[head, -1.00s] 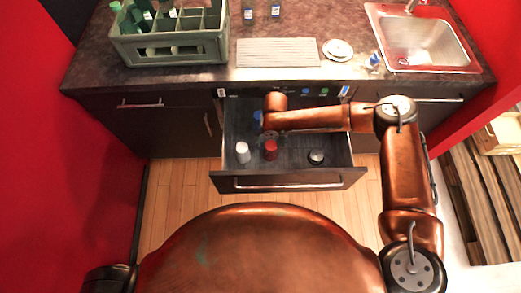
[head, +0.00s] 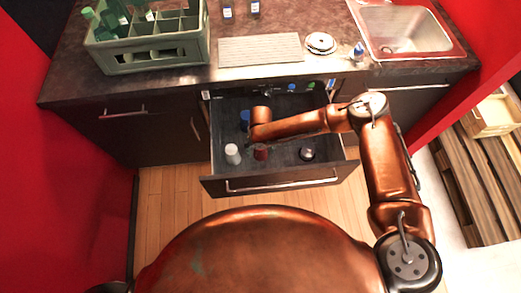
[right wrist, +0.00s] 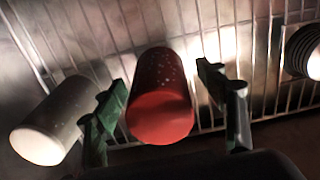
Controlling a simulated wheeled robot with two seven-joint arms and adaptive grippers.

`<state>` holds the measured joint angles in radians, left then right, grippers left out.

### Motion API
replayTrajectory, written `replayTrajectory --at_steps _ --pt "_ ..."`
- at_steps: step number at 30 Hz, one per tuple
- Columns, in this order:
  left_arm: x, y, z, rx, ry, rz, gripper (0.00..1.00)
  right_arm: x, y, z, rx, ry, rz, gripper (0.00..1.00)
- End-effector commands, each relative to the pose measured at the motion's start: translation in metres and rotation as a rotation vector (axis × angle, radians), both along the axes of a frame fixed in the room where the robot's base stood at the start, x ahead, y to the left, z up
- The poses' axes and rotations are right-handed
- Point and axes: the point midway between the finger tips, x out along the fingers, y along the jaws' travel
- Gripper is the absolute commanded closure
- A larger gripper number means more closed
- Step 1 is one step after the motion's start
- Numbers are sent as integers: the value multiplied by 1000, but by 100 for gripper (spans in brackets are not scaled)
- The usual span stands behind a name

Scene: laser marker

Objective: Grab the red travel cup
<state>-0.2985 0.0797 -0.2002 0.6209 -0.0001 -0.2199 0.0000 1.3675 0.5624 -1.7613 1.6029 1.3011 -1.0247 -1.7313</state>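The red travel cup (head: 261,152) stands in the open drawer (head: 270,185), between a white cup (head: 232,154) and a dark round item (head: 307,154). The end of my right arm is just behind and above it in the head view and shades it. In the right wrist view the red cup (right wrist: 160,100) lies between the two green fingers of my right gripper (right wrist: 166,108). The fingers are open, with a gap on the right side; the left finger is close to the cup. My left gripper is out of view.
The white cup is close beside the left finger in the right wrist view (right wrist: 50,122). A blue item (head: 244,118) is deeper in the drawer. The counter above holds a green bottle crate (head: 150,57), a ribbed board (head: 260,50) and a sink (head: 405,30).

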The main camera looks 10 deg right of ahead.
Motion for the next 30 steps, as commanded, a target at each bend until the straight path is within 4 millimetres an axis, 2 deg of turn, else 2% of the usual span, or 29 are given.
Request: replayTrajectory --at_steps 2,21,30 --pt "-2 0 0 0 2 0 60 0 0 0 0 0 0 39" --pt "-3 0 0 1 4 1 60 0 0 0 -1 0 0 83" --pt "-2 0 2 0 2 1 60 1 0 7 0 -1 0 83"
